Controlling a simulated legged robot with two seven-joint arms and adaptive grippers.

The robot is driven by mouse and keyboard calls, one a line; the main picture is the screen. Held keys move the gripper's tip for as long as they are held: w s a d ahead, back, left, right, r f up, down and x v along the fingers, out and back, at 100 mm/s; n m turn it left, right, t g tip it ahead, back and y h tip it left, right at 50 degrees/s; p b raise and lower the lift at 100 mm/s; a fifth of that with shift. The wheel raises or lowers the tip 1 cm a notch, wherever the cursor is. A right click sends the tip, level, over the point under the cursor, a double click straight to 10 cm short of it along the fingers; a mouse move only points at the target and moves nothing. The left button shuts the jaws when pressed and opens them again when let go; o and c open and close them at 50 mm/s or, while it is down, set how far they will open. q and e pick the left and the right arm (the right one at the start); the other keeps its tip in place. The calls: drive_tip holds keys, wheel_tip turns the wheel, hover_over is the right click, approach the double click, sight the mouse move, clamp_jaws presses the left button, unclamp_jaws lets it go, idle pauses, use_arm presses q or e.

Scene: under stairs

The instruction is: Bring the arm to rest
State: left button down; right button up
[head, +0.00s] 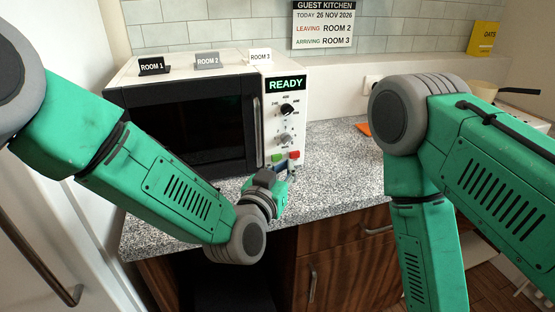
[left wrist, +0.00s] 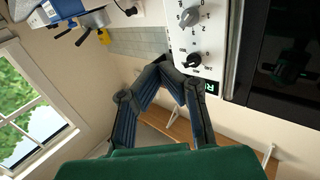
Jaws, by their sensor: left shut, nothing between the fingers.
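My left arm reaches in from the left in the head view. Its gripper (head: 283,166) is in front of the lower control panel of the white microwave (head: 215,62), close to its green and red buttons. I cannot tell whether it touches them. In the left wrist view the dark fingers (left wrist: 162,68) come together at the tips, shut and empty, beside the microwave's panel (left wrist: 192,45) with its knobs. My right arm hangs bent at the right of the head view. Its forearm runs down out of the picture, so its gripper is hidden.
The microwave's dark door is closed and its display (head: 286,84) reads READY. Three room signs stand on top. The speckled counter (head: 335,165) is mostly clear, with an orange item (head: 364,129) near the wall. Wooden cabinets (head: 345,260) are below; a white door with a handle is left.

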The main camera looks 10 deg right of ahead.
use_arm(q)
drive_tip(key=s+a+f+n+g+y+b, duration=0.1)
drive_tip(key=s+a+f+g+y, duration=0.1)
drive_tip(key=s+a+f, duration=0.35)
drive_tip(key=s+a+f+g+y, duration=0.2)
drive_tip(key=s+a+f, duration=0.1)
drive_tip(key=a+f, duration=0.55)
drive_tip(key=s+a+f+n+g+y+b, duration=0.15)
drive_tip(key=s+a+f, duration=0.3)
drive_tip(key=f, duration=0.55)
drive_tip(key=s+a+f+n+g+y, duration=0.2)
drive_tip(key=s+a+f+g, duration=0.2)
drive_tip(key=s+a, duration=0.7)
drive_tip(key=s+a+f+n+g+y, duration=0.2)
drive_tip(key=s+a+f+g+y, duration=0.1)
drive_tip(key=s+a, duration=0.9)
drive_tip(key=shift+a+f+g, duration=0.7)
drive_tip(key=shift+f+g, duration=0.05)
drive_tip(key=shift+f, duration=0.2)
drive_tip(key=shift+s+a, duration=0.1)
